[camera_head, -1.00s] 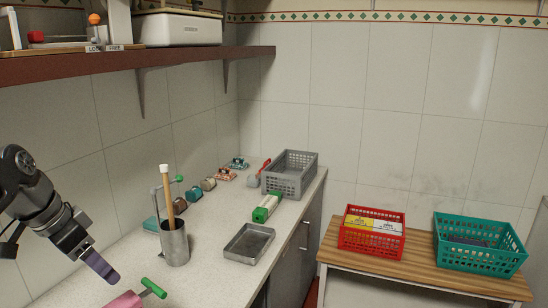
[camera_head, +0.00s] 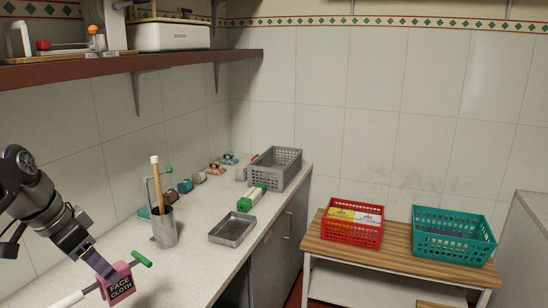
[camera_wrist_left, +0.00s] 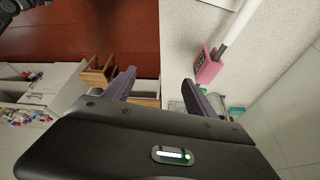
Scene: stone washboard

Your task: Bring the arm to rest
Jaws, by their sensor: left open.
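My left arm comes in from the left in the head view. Its gripper (camera_head: 100,264) is above the front of the stone counter (camera_head: 190,272), close to a pink block marked FACE CLOTH (camera_head: 118,285), which it partly overlaps in the picture. In the left wrist view the two dark fingers stand wide apart with nothing between them (camera_wrist_left: 158,92). The pink block (camera_wrist_left: 208,68) shows there beyond the right finger, apart from it. My right gripper is not in view.
A metal cup with a wooden stick (camera_head: 164,228), a metal tray (camera_head: 233,229) and a grey crate (camera_head: 275,172) stand on the counter. A shelf (camera_head: 130,64) runs above. Red (camera_head: 352,233) and teal (camera_head: 453,247) baskets sit on a low bench at right.

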